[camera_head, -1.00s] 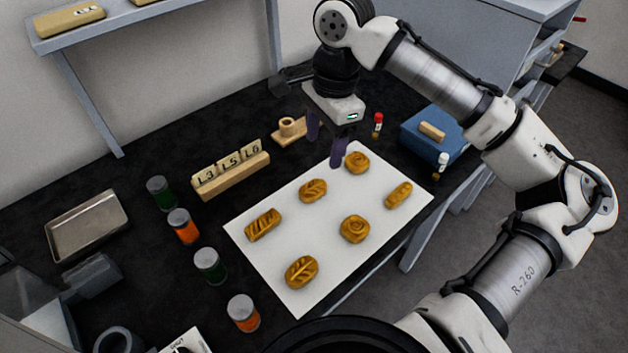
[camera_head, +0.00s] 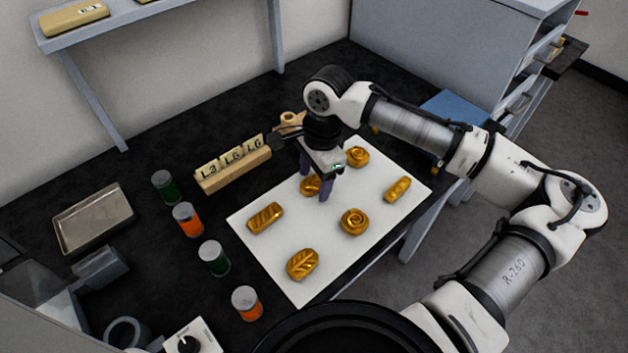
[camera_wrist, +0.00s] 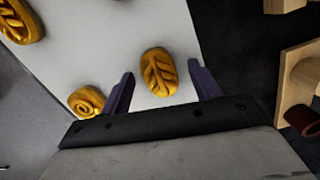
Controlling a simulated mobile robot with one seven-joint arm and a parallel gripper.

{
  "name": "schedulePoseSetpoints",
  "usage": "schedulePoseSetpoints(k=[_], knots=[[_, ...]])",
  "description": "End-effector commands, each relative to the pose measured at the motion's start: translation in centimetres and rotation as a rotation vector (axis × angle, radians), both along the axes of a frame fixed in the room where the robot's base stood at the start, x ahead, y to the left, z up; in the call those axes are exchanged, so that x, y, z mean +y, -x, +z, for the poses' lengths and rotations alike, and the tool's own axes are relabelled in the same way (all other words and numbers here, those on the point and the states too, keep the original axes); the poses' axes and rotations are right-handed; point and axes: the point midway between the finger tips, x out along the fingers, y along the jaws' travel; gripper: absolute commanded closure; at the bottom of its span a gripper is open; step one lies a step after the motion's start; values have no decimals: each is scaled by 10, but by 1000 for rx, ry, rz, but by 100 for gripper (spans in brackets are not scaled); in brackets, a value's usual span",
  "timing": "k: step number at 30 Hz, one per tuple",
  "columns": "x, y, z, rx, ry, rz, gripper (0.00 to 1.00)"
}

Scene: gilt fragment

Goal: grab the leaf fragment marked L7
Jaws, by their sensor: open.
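A golden oval fragment with a leaf-vein relief (camera_wrist: 159,72) lies on the white sheet (camera_head: 333,250). In the head view the same fragment (camera_head: 311,187) is partly hidden by my gripper (camera_head: 314,182). My gripper's purple fingers (camera_wrist: 162,88) are open, one on each side of this fragment in the wrist view, with gaps at both sides. Whether the tips are down at its height I cannot tell. A second leaf-relief fragment (camera_head: 303,264) lies near the sheet's front corner. No L7 mark is legible on any fragment.
Also on the sheet are a striped fragment (camera_head: 265,218), two spiral ones (camera_head: 354,222) (camera_head: 357,156) and a long one (camera_head: 398,190). A wooden rack (camera_head: 234,176) holds tiles L3, L5, L6. Several jars (camera_head: 188,220) and a metal tray (camera_head: 92,219) stand left.

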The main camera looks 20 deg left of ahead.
Motion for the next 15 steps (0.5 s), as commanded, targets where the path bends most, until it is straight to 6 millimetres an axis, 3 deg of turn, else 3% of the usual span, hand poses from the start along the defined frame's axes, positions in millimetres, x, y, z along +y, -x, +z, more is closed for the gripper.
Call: schedulePoseSetpoints(k=[4,15], knots=[[0,0,0,0,0,0,40],[0,0,0,0,0,0,86]])
